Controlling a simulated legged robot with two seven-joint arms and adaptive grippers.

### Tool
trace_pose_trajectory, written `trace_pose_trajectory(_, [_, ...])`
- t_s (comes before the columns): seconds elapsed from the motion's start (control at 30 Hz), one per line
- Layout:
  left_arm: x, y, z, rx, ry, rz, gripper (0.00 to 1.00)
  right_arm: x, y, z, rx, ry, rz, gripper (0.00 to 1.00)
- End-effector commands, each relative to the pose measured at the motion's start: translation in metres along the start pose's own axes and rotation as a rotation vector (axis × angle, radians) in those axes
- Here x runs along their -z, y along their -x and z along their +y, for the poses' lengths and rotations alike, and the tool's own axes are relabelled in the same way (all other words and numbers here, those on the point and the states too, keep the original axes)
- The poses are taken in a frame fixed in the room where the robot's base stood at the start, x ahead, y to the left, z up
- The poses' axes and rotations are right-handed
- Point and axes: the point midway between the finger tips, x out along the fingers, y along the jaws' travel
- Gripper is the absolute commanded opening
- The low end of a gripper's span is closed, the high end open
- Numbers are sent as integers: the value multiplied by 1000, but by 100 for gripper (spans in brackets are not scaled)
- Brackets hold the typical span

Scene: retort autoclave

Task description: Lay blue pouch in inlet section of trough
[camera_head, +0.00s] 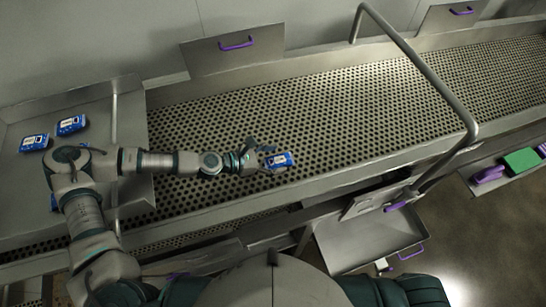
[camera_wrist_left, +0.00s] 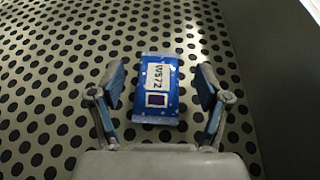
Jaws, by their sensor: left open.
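A blue pouch (camera_head: 279,161) with a white label lies on the perforated floor of the trough (camera_head: 330,110), near its front wall. In the left wrist view the pouch (camera_wrist_left: 157,88) lies between the two fingers of my left gripper (camera_wrist_left: 160,92), with a visible gap on each side. My left gripper (camera_head: 262,160) is open around the pouch and appears not to touch it. The pouch looks flat, label up. My right gripper is not in view.
More blue pouches (camera_head: 71,125) lie in the steel tray at left, one (camera_head: 34,142) beside it. A bent steel rail (camera_head: 425,75) arches over the trough. Plates with purple handles (camera_head: 236,44) stand along the back. The perforated floor around the pouch is clear.

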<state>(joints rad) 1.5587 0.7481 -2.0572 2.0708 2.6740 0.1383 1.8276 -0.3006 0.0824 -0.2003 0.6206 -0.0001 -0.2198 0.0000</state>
Motion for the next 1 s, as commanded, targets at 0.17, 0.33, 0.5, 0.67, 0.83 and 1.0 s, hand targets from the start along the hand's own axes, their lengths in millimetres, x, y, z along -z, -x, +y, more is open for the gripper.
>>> trace_pose_trajectory(0.17, [-13,6,1,-2,-3,-2,76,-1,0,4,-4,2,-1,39])
trace_pose_trajectory(0.33, [-12,44,2,-6,1,-2,76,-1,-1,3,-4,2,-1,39])
trace_pose_trajectory(0.5, [-12,84,1,-6,0,-3,76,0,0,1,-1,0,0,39])
trace_pose_trajectory(0.67, [-12,111,2,-4,-1,-2,76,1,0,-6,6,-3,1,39])
trace_pose_trajectory(0.83, [-12,122,1,-1,-1,0,76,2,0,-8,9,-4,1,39])
trace_pose_trajectory(1.0, [-12,124,0,0,-1,1,76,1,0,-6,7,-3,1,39])
